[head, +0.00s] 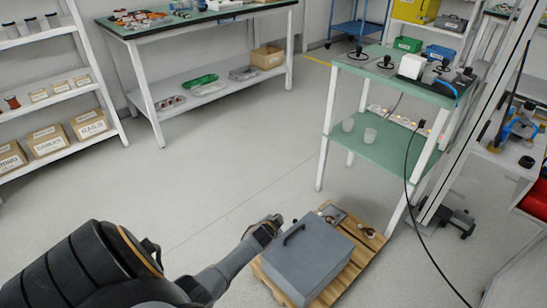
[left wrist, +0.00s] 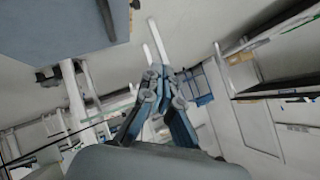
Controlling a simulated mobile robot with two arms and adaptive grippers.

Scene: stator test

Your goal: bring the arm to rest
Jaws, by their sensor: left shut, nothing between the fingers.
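My left arm comes in from the bottom left of the head view and reaches out low toward the middle. Its gripper (head: 268,224) is at the upper left of a grey box (head: 308,258) with a dark handle on its lid. I cannot tell the exact gap between gripper and box. In the left wrist view the two fingers of the left gripper (left wrist: 162,85) are together, with nothing between them. My right gripper is in neither view.
The grey box stands on a wooden pallet (head: 352,268). A green two-level stand (head: 385,151) rises behind it, with a black cable hanging at its right. A workbench (head: 215,18) and shelves (head: 60,90) line the back left. The floor (head: 215,160) between is clear.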

